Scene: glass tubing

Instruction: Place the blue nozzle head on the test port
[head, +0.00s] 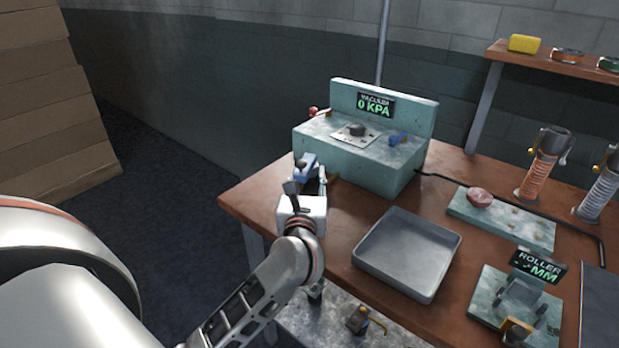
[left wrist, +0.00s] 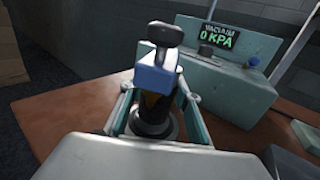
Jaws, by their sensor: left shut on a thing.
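The blue nozzle head (head: 307,164) is in my left gripper (head: 308,186), near the left front corner of the vacuum box. In the left wrist view the nozzle head (left wrist: 156,78) is a blue block with a dark T-shaped piece on top and a black round part below. My left gripper (left wrist: 155,118) is shut on it, with a finger on each side. The likely test port is a dark round fitting (head: 357,129) on a metal plate on top of the pale teal vacuum box (head: 385,172). The held nozzle head is apart from it. My right gripper is not in view.
The display (head: 375,106) reads 0 KPA. A small blue lever (head: 398,138) is on the box's right. A grey tray (head: 408,254), a teal plate with a pink piece (head: 481,197), and a roller stand (head: 520,297) occupy the wooden table (head: 262,205).

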